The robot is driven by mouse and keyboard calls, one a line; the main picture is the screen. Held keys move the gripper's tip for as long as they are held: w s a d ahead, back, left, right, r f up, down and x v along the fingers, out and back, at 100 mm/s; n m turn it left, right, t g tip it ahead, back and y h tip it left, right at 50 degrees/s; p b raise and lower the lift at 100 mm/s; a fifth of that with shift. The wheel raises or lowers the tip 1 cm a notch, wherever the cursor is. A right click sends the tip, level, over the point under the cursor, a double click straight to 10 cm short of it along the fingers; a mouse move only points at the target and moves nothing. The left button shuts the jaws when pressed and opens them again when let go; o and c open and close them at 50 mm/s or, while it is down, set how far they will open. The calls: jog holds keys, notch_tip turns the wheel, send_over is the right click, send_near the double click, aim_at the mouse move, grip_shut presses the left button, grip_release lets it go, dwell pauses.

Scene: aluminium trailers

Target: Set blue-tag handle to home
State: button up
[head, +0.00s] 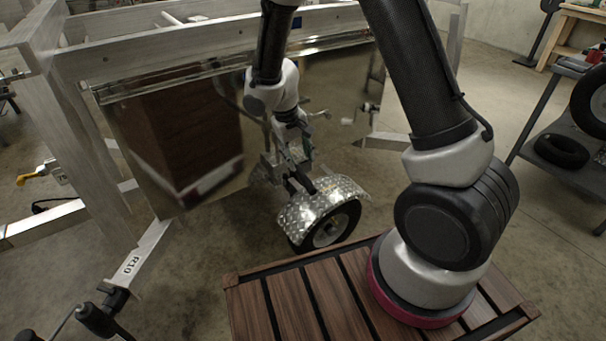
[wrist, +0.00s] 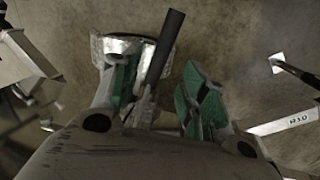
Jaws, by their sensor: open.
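A dark bar-like handle (wrist: 163,50) shows between the fingers in the wrist view, slanting up and nearer the left finger. I cannot tell whether it touches that finger. Another dark handle (wrist: 298,74) with a white tag (wrist: 277,62) lies at the right edge of the wrist view.
A wheel with a diamond-plate fender (head: 318,205) stands below my gripper. A reflective panel (head: 175,135) and aluminium frame (head: 200,60) lie left of it. A beam marked R10 (head: 132,262), dark grips (head: 100,320) and a yellow handle (head: 30,177) are at left. Tyres sit on a right-hand shelf (head: 545,125).

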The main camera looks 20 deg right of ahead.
aim_at(303, 175)
jog(key=shift+m, duration=0.3)
jog(key=x, duration=0.8)
jog(key=shift+w+a, duration=0.1)
jog(key=shift+a, duration=0.1)
grip_shut()
